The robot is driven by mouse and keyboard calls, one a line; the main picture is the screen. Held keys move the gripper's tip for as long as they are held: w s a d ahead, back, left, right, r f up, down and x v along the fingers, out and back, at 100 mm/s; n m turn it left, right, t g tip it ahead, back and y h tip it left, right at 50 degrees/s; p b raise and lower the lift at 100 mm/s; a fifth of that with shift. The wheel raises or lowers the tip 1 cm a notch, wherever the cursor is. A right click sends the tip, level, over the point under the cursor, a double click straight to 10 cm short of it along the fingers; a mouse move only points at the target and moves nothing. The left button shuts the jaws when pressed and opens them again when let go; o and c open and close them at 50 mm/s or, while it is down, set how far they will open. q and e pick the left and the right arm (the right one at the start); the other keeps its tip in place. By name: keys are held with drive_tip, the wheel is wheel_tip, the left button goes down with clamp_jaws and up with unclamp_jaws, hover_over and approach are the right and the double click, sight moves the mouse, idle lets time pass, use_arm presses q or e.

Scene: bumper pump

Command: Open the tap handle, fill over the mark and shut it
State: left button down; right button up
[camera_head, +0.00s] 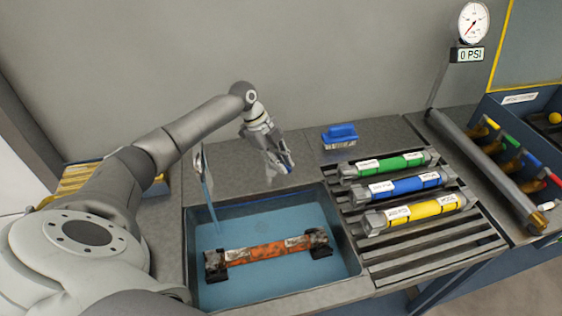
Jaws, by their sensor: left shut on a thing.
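My left gripper (280,165) reaches down at the back rim of the sink (190,262), right of the tap (203,165). It is shut on a small pale part at the counter, which looks like the tap handle; the fingers hide most of it. A thin blue stream (212,212) runs from the tap down into the sink. The sink looks blue inside, and I cannot make out the water level or a mark. A rusty orange cylinder (265,252) with dark ends lies in the sink. My right gripper is out of view.
A blue brush (341,137) lies behind the slatted rack (400,266), which holds green (393,163), blue (405,185) and yellow (415,211) cylinders. A long grey tube (485,165) lies farther right.

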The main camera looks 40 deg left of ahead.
use_arm(q)
drive_tip(key=shift+r, duration=0.1)
drive_tip(key=c, duration=1.4)
unclamp_jaws()
drive_tip(key=shift+c, duration=0.2)
drive_tip(key=v, duration=1.2)
